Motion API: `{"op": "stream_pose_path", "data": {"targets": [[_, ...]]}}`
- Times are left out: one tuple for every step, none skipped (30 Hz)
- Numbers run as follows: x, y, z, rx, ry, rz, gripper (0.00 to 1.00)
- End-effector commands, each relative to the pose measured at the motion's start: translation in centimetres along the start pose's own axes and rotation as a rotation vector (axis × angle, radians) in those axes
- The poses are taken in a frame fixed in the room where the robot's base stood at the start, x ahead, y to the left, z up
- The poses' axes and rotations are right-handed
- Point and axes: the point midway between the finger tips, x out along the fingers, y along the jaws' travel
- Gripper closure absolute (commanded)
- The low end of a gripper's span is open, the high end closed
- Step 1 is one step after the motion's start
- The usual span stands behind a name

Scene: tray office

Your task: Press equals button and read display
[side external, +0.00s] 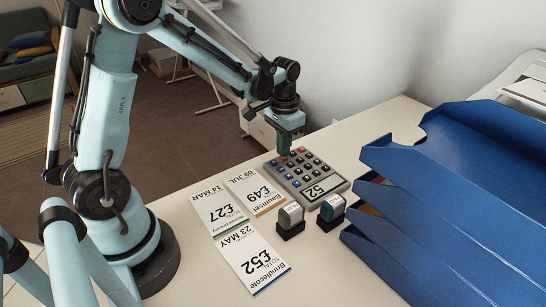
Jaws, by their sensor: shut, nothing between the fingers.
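A grey calculator (318,172) lies on the white desk, turned so its display end faces the camera side. Its lit display (319,190) shows the digits 5 and 2; seen inverted, their order is hard to be sure of. My gripper (284,157) points down, shut and empty, at the calculator's far-left key corner. Its tips hide part of that corner, where a bit of an orange-red key shows. I cannot tell whether the tips touch the key. The equals sign itself is too small to read.
Three receipts, £27 (219,214), £49 (256,192) and £52 (252,262), lie left of and nearer than the calculator. Two stamps (290,218) (331,209) stand close by its near edge. Blue stacked trays (450,170) rise at the right.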

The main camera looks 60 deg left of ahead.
Motion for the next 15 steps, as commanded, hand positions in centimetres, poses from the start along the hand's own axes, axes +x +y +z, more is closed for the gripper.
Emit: {"op": "stream_pose_path", "data": {"targets": [[0.35,0.0,-0.02,0.0,0.0,0.0,1.0],[0.47,0.0,-0.02,0.0,0.0,-0.001,1.0],[0.6,0.0,-0.01,0.0,0.0,-0.001,1.0],[0.67,0.01,-0.01,0.0,0.0,-0.001,1.0],[0.72,0.01,0.0,0.0,0.0,-0.001,1.0],[0.75,0.01,0.01,0.0,0.0,-0.001,1.0],[0.76,0.01,0.01,0.0,0.0,-0.001,1.0],[0.77,0.01,0.01,0.0,0.0,-0.001,1.0],[0.76,0.01,0.01,0.0,0.0,-0.001,1.0],[0.76,0.01,0.01,0.0,0.0,-0.001,1.0],[0.75,0.01,0.01,0.0,0.0,-0.001,1.0],[0.75,0.01,0.01,0.0,0.0,-0.001,1.0],[0.74,0.01,0.01,0.0,0.0,-0.001,1.0],[0.75,0.01,0.01,0.0,0.0,-0.001,1.0],[0.81,0.01,0.0,0.0,0.0,0.0,1.0]]}}
